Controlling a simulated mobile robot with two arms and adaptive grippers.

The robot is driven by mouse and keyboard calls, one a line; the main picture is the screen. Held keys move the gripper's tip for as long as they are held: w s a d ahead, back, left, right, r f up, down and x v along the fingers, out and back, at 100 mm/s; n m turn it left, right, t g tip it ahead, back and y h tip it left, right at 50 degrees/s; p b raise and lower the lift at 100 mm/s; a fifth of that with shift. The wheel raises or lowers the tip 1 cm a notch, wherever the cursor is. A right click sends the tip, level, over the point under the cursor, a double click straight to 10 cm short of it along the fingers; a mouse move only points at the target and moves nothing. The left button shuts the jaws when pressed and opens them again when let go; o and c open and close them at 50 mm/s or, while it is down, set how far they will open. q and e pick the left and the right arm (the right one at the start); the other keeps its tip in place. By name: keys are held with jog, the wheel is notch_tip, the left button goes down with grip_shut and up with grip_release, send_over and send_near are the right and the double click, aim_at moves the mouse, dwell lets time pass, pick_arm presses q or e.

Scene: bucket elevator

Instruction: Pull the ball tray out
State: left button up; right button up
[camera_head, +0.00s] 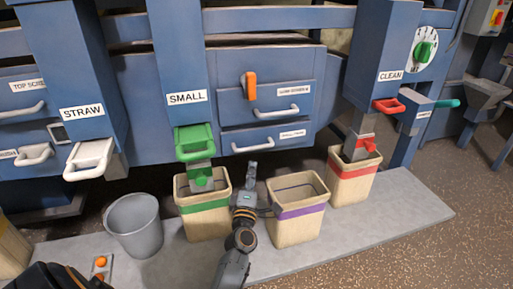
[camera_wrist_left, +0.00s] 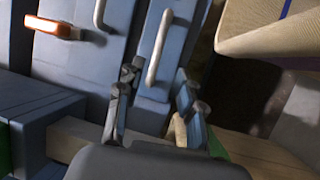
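The ball tray appears to be the lower drawer (camera_head: 270,133) in the blue machine's middle bay; its small label is hard to read. It looks pushed in, with a pale curved bar handle (camera_head: 252,147) along its front. The handle also shows in the left wrist view (camera_wrist_left: 158,48), just beyond my fingertips and lined up with the gap between them. My left gripper (camera_head: 249,173) is open and empty, below and in front of the handle, apart from it as far as I can tell; it also shows in the left wrist view (camera_wrist_left: 158,98). My right gripper is not in view.
An upper drawer (camera_head: 262,104) and an orange handle (camera_head: 249,86) sit above. A green-banded bin (camera_head: 205,220) and a purple-banded bin (camera_head: 300,228) stand close on either side of my left gripper. A red-banded bin (camera_head: 352,187) and a grey bucket (camera_head: 136,230) stand farther out.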

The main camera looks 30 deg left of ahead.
aim_at(256, 147)
pick_arm(q)
jog(key=shift+b+x, duration=0.9)
jog(key=shift+x, duration=4.9)
jog(key=shift+d, duration=0.1)
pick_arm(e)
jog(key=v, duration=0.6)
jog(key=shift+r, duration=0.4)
pick_arm(q)
jog(key=shift+c, duration=0.2)
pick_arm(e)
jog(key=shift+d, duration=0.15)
pick_arm(q)
grip_shut()
